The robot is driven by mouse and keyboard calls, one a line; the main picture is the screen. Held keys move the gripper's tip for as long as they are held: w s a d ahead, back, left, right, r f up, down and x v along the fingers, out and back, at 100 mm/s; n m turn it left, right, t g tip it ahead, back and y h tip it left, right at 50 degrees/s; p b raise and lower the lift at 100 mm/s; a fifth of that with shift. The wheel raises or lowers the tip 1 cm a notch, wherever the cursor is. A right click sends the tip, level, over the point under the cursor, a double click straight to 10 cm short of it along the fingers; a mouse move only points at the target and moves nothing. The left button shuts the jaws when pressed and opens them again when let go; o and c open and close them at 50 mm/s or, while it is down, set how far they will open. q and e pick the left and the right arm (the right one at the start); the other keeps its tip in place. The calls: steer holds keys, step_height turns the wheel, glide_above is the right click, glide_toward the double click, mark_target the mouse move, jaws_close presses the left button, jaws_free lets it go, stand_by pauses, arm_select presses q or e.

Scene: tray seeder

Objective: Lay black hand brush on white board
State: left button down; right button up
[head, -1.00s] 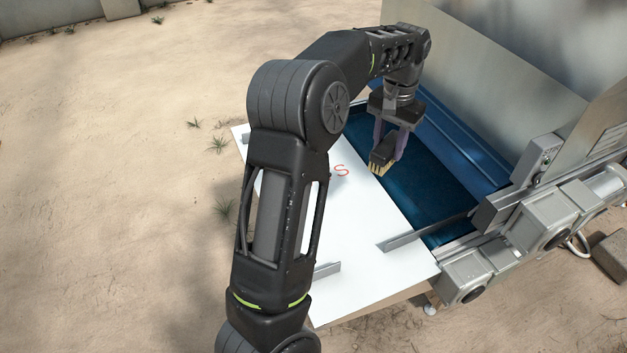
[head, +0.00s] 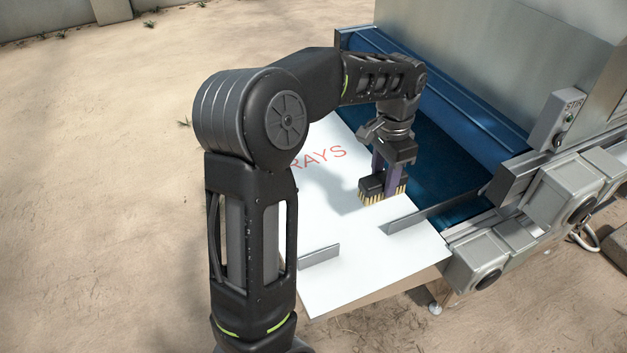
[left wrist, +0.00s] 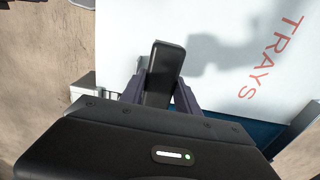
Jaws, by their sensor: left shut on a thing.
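The black hand brush (head: 372,187) has pale bristles that point down. My left gripper (head: 389,180) is shut on it and holds it over the white board (head: 340,222), near the board's edge beside the blue belt. In the head view I cannot tell for sure whether the bristles touch the board. In the left wrist view the brush's black back (left wrist: 165,68) stands between the two fingers, with the white board (left wrist: 200,25) behind it. The board bears red lettering that reads TRAYS in the wrist view; my arm hides part of it in the head view. My right gripper is not in view.
Grey metal guides (head: 320,256) stand up from the board, one close to the brush. The blue conveyor belt (head: 440,160) and the machine with its grey housing (head: 480,50) lie to the right. The board's front part is clear. Sandy ground surrounds it.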

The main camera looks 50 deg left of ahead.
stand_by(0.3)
arm_select(q)
steer(key=shift+f+p, duration=0.35)
steer(key=shift+f, duration=2.75)
steer(key=shift+f, duration=1.85)
steer(key=shift+f, duration=0.15)
steer(key=c, duration=1.2)
jaws_free()
steer(key=shift+o, duration=0.2)
